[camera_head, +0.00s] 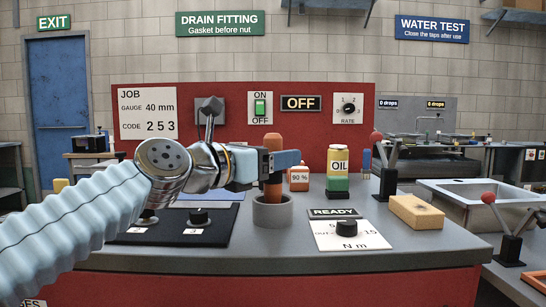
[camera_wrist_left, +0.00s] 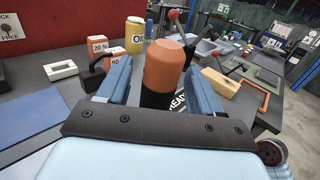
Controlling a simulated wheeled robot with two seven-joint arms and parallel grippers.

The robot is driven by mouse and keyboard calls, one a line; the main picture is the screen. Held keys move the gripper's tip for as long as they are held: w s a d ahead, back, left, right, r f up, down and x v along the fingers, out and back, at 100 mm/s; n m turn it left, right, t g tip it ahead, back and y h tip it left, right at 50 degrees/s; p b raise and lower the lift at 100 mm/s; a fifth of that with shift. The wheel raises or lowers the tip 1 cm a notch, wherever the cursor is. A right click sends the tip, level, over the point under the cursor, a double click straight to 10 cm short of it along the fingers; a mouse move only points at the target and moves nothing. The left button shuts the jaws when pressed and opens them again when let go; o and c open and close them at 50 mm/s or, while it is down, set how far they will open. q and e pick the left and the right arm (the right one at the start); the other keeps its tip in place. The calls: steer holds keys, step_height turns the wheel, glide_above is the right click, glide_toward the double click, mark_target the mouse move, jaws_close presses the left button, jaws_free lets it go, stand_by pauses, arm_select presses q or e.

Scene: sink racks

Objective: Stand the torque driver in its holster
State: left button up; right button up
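The torque driver, with an orange handle (camera_head: 274,142), stands about upright, its orange-brown lower part inside the rim of the grey round holster (camera_head: 272,210) on the bench. My left gripper (camera_head: 278,162) reaches in from the left at the driver's middle, with its blue fingers on either side. In the left wrist view the driver's orange top (camera_wrist_left: 165,65) and black part lie between the fingers (camera_wrist_left: 160,88). Narrow gaps seem to show beside the driver, so the fingers look open around it. The driver's lower tip is hidden in the holster. My right gripper is not in view.
A black knob panel (camera_head: 180,225) lies left, below my arm.

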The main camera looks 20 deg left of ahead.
arm_select(q)
steer(key=shift+r, duration=0.1)
steer(key=shift+s+a, duration=0.1)
steer(key=shift+s, duration=0.05)
steer(key=b+v, duration=0.1)
steer(key=v, duration=1)
steer(key=shift+s+a, duration=0.2)
steer(key=shift+s, duration=0.1)
stand_by(1.6)
